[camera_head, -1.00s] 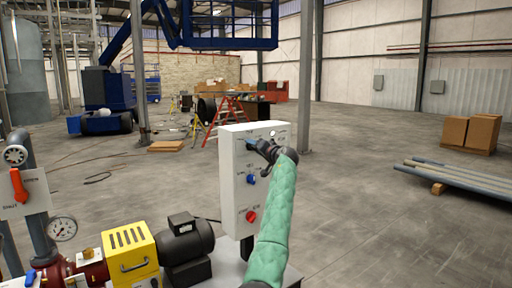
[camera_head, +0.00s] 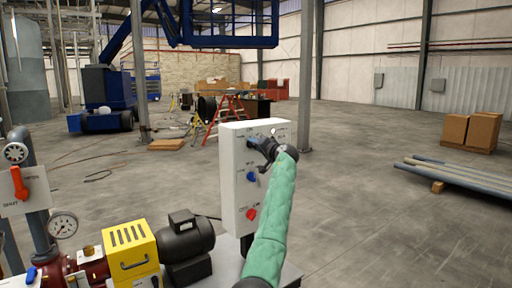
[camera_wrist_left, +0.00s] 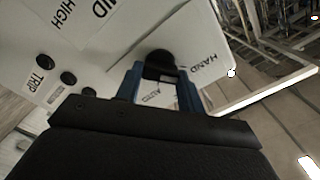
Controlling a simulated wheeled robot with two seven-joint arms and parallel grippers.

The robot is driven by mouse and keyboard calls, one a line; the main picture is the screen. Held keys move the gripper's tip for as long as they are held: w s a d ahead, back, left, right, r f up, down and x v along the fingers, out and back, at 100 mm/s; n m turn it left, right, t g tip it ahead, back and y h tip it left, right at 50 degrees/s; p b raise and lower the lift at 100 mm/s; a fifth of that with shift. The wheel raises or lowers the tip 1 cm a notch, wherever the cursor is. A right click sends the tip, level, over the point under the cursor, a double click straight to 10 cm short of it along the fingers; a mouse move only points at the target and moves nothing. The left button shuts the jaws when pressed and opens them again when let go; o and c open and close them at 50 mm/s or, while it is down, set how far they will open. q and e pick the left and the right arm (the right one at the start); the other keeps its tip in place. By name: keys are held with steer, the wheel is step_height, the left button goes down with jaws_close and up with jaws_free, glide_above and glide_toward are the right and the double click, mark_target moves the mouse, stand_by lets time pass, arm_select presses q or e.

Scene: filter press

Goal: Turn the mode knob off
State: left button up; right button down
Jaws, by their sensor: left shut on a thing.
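The white control box (camera_head: 237,190) stands upright on its post near the middle of the head view. My left gripper (camera_head: 257,144), on the green-sleeved arm, is at the upper part of its face. In the left wrist view, the blue fingers of my left gripper (camera_wrist_left: 160,78) are shut on a black knob (camera_wrist_left: 160,60), taken to be the mode knob. HAND and AUTO labels show beside it. The fingers hide part of the knob, and its exact setting cannot be read. My right gripper is not in view.
A blue knob (camera_head: 251,176) and a red knob (camera_head: 251,214) sit lower on the box face. A yellow-covered pump drive (camera_head: 130,252) and dark motor (camera_head: 187,240) stand left of the box. A red-handled valve plate (camera_head: 20,185) is at the far left.

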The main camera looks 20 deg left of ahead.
arm_select(q)
steer(key=m, duration=0.7)
steer(key=shift+f+m+p, duration=0.15)
steer(key=shift+m+p, duration=0.2)
steer(key=shift+m, duration=0.05)
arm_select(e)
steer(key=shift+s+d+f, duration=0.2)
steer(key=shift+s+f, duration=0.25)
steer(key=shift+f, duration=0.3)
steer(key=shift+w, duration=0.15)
arm_select(q)
steer(key=o, duration=1)
steer(key=shift+w+d, duration=0.1)
